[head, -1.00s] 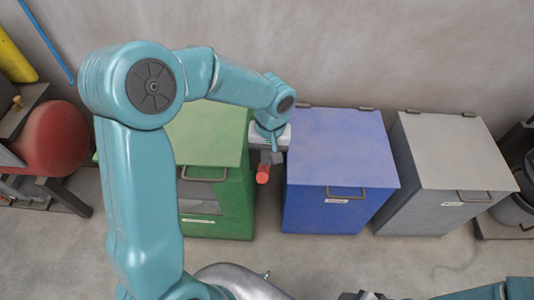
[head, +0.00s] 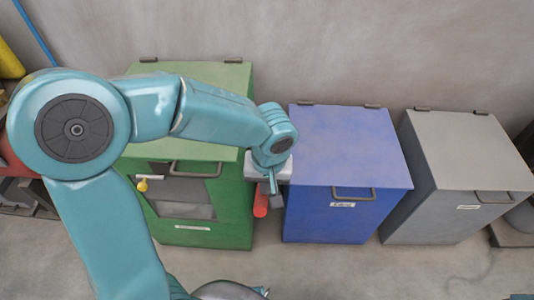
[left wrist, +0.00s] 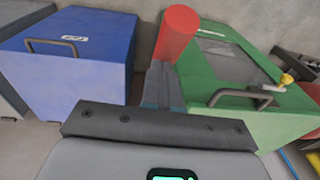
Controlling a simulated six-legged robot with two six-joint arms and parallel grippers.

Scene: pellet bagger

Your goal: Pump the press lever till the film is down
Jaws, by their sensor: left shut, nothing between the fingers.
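My left gripper (head: 272,184) is shut and empty, pointing down in the gap between a green cabinet (head: 232,213) and a blue bin. A red cylindrical grip (head: 260,204), which looks like the press lever's handle, sits at its fingertips. In the left wrist view the shut fingers (left wrist: 160,82) end right by the red grip (left wrist: 177,33); whether they touch it I cannot tell. The rest of the lever is hidden. The green cabinet's front has a grey window panel (head: 185,210) and a yellow knob (head: 142,185). I cannot make out the film. My right gripper is not in view.
The blue bin (head: 346,150) stands close to the right of my gripper, with a front bar handle. A grey bin (head: 468,150) stands farther right. A concrete wall closes the back. The floor in front of the bins is clear.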

